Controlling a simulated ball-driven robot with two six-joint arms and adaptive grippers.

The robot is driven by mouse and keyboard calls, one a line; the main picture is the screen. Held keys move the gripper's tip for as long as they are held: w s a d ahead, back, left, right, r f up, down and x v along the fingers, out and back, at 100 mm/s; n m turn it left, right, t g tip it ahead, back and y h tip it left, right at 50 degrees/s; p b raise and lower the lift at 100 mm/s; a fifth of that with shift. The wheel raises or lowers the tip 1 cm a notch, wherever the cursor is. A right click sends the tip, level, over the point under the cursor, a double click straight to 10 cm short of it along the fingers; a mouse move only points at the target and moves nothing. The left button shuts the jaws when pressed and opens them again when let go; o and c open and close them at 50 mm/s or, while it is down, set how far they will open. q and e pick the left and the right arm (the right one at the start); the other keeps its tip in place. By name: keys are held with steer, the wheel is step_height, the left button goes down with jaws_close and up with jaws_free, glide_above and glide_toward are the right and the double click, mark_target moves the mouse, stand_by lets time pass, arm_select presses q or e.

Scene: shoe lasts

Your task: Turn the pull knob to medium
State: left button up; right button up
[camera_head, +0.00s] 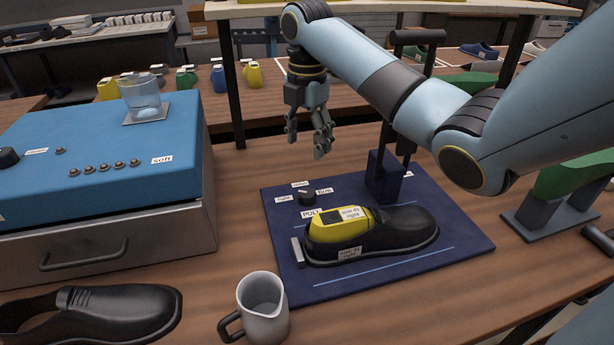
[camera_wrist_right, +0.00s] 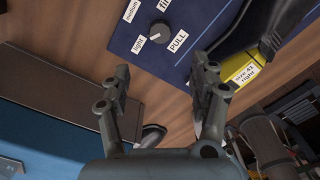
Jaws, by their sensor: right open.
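The pull knob (camera_head: 307,197) is a small dark round knob on the dark blue board (camera_head: 450,245), with the labels light, medium and firm around it and PULL in front. In the right wrist view the knob (camera_wrist_right: 160,29) sits at the top. A small pale mark on it seems to face the light label, but this is hard to tell. My right gripper (camera_head: 309,147) is open and empty, above and behind the knob, not touching it. In the wrist view its fingers (camera_wrist_right: 161,68) are spread below the knob. My left gripper is out of view.
A black shoe on a yellow last (camera_head: 337,227) stands on the board, with a dark upright lever post (camera_head: 385,175) behind it. A grey jug (camera_head: 263,305) and another black shoe (camera_head: 90,315) are in front. A blue-topped drawer box (camera_head: 100,130) carries a glass (camera_head: 142,95).

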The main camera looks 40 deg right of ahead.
mark_target(307, 193)
arm_select(q)
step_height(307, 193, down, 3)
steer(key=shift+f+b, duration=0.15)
steer(key=shift+b, duration=1)
arm_select(e)
step_height(307, 193, down, 14)
